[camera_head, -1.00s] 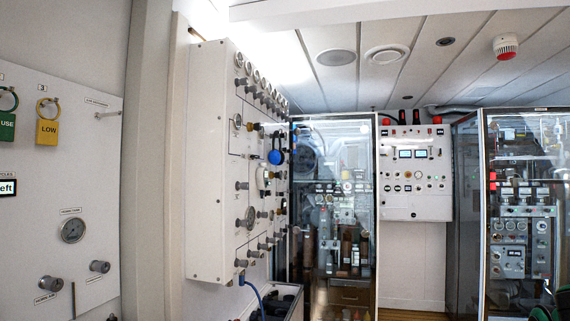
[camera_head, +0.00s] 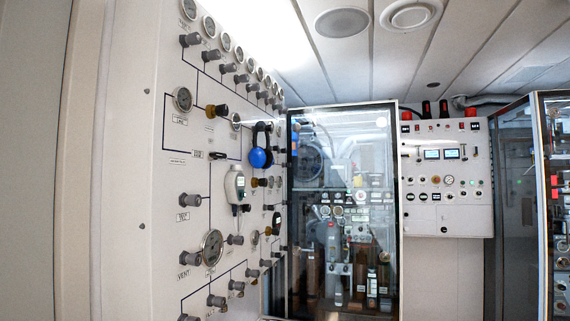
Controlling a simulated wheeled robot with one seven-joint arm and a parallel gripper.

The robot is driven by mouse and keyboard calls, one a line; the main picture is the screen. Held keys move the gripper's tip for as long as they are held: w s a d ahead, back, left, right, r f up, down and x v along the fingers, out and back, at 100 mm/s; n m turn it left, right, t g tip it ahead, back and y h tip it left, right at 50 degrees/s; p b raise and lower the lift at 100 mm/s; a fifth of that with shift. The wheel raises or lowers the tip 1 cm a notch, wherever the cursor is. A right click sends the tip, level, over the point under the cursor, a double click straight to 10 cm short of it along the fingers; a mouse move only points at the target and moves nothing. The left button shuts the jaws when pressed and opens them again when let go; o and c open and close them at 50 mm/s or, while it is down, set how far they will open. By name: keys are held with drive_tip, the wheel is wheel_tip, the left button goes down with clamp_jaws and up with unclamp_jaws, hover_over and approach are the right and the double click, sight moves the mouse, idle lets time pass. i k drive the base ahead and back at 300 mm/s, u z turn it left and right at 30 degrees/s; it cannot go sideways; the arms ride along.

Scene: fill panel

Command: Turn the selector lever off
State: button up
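A white control panel (camera_head: 135,200) with gauges and knobs fills the left half of the view. A small dark lever-like handle (camera_head: 218,155) lies roughly level on it, beside a small label. I cannot read the label or tell whether this is the selector lever, nor its setting. A black and yellow knob (camera_head: 216,111) sits just above it. My gripper is not in view.
A blue round item on a black loop (camera_head: 258,157) and a white handset (camera_head: 235,185) hang on the panel. A glass-fronted cabinet (camera_head: 343,125) stands beyond it, with a white instrument box (camera_head: 470,210) on the back wall to its right.

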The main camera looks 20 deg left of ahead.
sight(216, 155)
drive_tip(key=u, duration=0.15)
drive_tip(key=i, duration=1.15)
drive_tip(key=u, duration=0.6)
drive_tip(key=i, duration=0.4)
drive_tip(key=u, duration=0.2)
